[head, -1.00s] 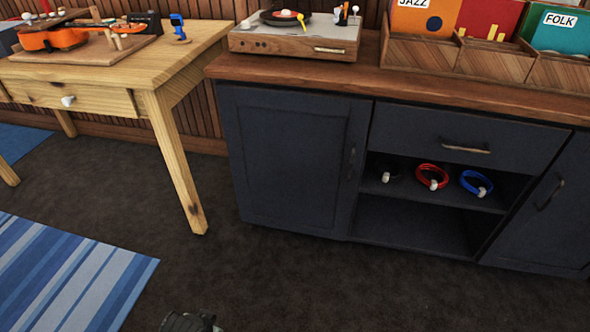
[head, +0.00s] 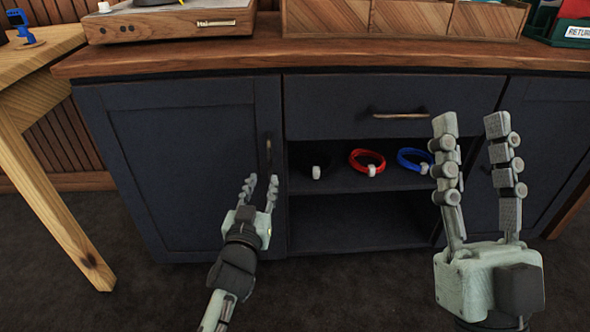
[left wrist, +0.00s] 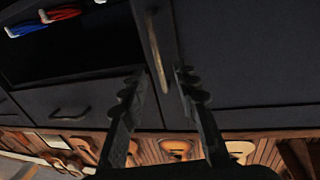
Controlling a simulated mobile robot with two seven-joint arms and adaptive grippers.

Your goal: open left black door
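The left black door (head: 185,165) of the cabinet is shut, with a dark vertical handle (head: 268,154) near its right edge. My left gripper (head: 260,188) is open just in front of the door, slightly below the handle in the picture. In the left wrist view, the handle (left wrist: 157,55) runs between and beyond the two open fingers of the left gripper (left wrist: 158,85); I cannot tell whether they touch it. The door also shows there (left wrist: 250,50). My right gripper (head: 470,130) is raised and open, empty, in front of the cabinet's right part.
A drawer (head: 390,104) sits above open shelves holding a red cable (head: 366,160) and a blue cable (head: 412,158). A record player (head: 170,22) and wooden crates (head: 405,18) stand on the wooden top. A wooden table (head: 40,110) stands close at left.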

